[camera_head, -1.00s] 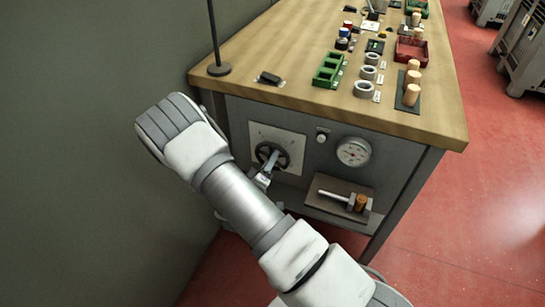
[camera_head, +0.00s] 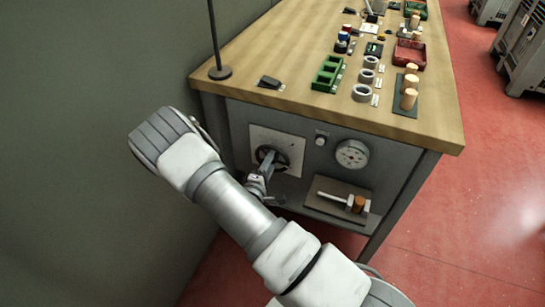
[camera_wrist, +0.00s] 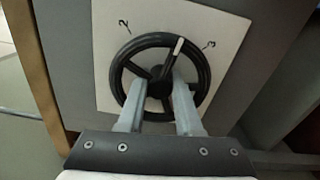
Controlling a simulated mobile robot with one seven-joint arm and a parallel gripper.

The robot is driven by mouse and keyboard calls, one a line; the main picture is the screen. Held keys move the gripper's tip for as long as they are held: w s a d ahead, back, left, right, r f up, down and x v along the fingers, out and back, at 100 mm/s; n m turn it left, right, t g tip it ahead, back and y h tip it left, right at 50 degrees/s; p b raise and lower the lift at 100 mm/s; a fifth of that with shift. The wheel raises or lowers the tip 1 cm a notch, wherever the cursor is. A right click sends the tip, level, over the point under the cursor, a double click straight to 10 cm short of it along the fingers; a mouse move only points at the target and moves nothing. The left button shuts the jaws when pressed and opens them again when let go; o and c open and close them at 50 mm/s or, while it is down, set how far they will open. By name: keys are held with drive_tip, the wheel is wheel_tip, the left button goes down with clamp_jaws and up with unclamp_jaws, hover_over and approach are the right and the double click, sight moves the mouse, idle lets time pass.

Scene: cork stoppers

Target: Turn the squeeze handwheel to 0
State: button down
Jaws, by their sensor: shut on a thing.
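The black handwheel (camera_wrist: 204,72) is on a pale square plate (camera_wrist: 108,60) printed with a 2 and a 3. Its spoke with a white mark (camera_wrist: 177,48) points up and right, between the 2 and the 3 and nearer the 3. The handwheel also shows in the head view (camera_head: 286,158) on the bench front, partly covered by my gripper (camera_head: 268,163). In the wrist view, my gripper (camera_wrist: 159,84) has a finger on each side of the hub and is shut on the handwheel. The 0 is not visible.
A round gauge (camera_head: 351,154) and a small knob (camera_head: 321,140) are right of the plate. A hammer (camera_head: 340,198) lies on a low shelf (camera_head: 325,208). Cork stoppers (camera_head: 409,90), rings and trays stand on the bench top (camera_head: 300,50). A wall (camera_head: 90,70) is close on the left.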

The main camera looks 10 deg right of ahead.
drive_tip(key=n+p, duration=0.2)
drive_tip(key=n, duration=0.3)
drive_tip(key=shift+r+n, duration=0.1)
drive_tip(key=shift+n, duration=0.2)
drive_tip(key=n+p, duration=0.2)
drive_tip(key=n, duration=0.4)
drive_tip(key=n+p, duration=0.2)
drive_tip(key=n, duration=0.4)
drive_tip(key=shift+n+p, duration=0.3)
drive_tip(key=n+p, duration=0.1)
drive_tip(key=n, duration=0.4)
drive_tip(key=shift+a, duration=0.1)
drive_tip(key=n, duration=0.6)
drive_tip(key=shift+p, duration=0.4)
drive_tip(key=n, duration=1.1)
drive_tip(key=shift+f+n, duration=0.2)
drive_tip(key=shift+n, duration=0.2)
drive_tip(key=n, duration=0.5)
drive_tip(key=shift+n, duration=0.4)
